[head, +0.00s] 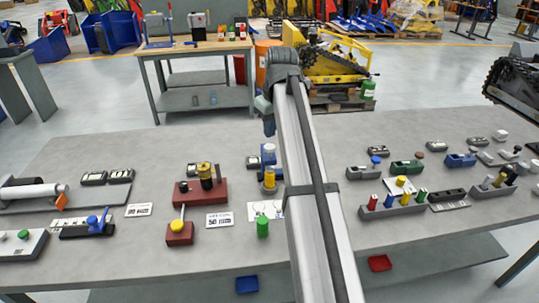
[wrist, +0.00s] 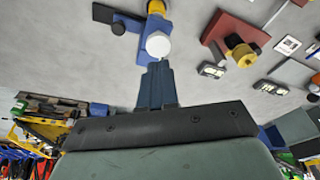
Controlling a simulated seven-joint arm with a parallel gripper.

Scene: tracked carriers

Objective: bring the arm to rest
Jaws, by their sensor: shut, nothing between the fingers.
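My arm (head: 310,180) reaches up through the middle of the head view and bends down at its far end. My gripper (head: 269,128) hangs there above the table's far half. In the wrist view my gripper (wrist: 157,72) shows its dark blue fingers together, with nothing between them. A blue fixture with a white round top (wrist: 158,44) lies just beyond the fingertips in that view; I cannot tell the gap. The same blue fixture (head: 268,152) stands below the gripper in the head view, partly hidden by my arm.
The grey table (head: 110,155) carries a red block with a yellow and dark part (head: 202,186), a green cylinder (head: 262,227), a yellow cylinder (head: 269,177) and several small fixtures at right. Its far left is bare. A workbench (head: 195,47) and a yellow machine (head: 330,62) stand behind.

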